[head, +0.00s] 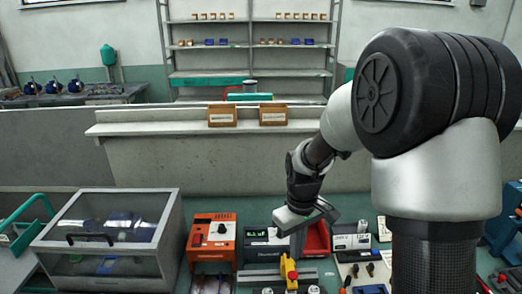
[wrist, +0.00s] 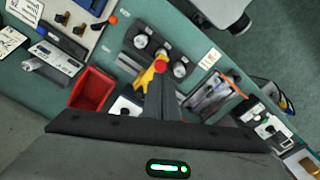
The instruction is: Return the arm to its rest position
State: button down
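My arm (head: 445,175) rises at the right of the head view and bends forward and down over the bench. My gripper (head: 297,248) hangs above the bench, pointing down near a yellow part with a red knob (head: 290,270). In the wrist view the fingers (wrist: 161,88) lie together as one grey wedge, with nothing seen between them. They overlap the yellow part (wrist: 147,78) in that view; whether they touch it I cannot tell.
A red bin (head: 317,240) stands just right of the gripper. An orange device (head: 212,238) and a clear-lidded case (head: 110,230) stand to the left. A low wall with a ledge (head: 160,128) and two brown boxes (head: 222,115) (head: 273,114) lies behind.

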jog(key=s+d+r+m+t, duration=0.1)
jog(key=s+r, duration=0.3)
jog(key=r, duration=0.3)
jog(key=s+d+r+m+t, duration=0.1)
jog(key=s+r+m+t, duration=0.1)
jog(key=s+r, duration=0.35)
jog(key=s+r+m+t, duration=0.2)
jog(key=s+r, duration=0.5)
jog(key=s, duration=0.2)
jog(key=shift+s+d+r+m+p, duration=0.25)
jog(key=shift+s+d+m+p, duration=0.05)
jog(key=shift+m, duration=0.1)
jog(key=shift+a, duration=0.1)
